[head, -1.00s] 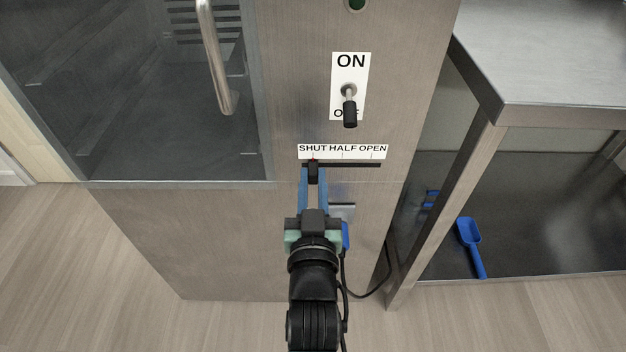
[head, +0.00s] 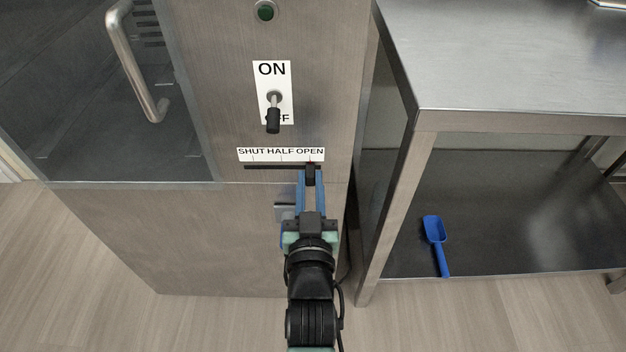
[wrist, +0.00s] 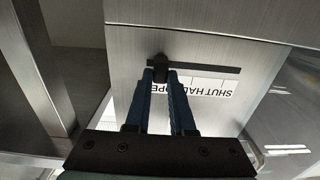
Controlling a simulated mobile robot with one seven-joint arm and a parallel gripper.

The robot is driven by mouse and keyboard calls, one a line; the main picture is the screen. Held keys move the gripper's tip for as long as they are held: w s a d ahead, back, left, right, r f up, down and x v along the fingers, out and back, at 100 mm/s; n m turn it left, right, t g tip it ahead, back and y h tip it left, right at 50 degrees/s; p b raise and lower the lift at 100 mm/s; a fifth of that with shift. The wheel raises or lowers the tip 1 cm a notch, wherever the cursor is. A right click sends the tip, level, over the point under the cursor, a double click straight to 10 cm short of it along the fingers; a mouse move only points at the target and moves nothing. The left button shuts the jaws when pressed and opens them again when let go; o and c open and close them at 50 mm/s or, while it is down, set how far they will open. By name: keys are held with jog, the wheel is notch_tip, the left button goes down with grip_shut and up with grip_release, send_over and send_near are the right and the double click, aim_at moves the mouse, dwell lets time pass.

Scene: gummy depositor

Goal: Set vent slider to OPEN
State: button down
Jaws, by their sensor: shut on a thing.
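The vent slider's black knob (head: 310,174) sits at the right end of its dark slot (head: 270,167), under the word OPEN on the white SHUT HALF OPEN label (head: 281,154). My gripper (head: 311,186) is shut on the knob from the front, its blue fingers on either side. In the wrist view the knob (wrist: 159,66) shows at the tips of the fingers, at one end of the slot (wrist: 205,67). The label (wrist: 205,90) appears upside down there, and the fingers partly cover its OPEN end.
A glass door with a metal handle (head: 136,65) is at left. A steel table (head: 500,75) stands at right, with a blue scoop (head: 436,240) on its lower shelf.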

jog(key=shift+d+h, duration=0.4)
jog(key=c, duration=0.8)
grip_release()
jog(key=shift+o, duration=0.2)
jog(key=shift+a, duration=0.15)
jog(key=s+p, duration=0.2)
jog(key=s, duration=1.1)
jog(key=shift+p, duration=0.35)
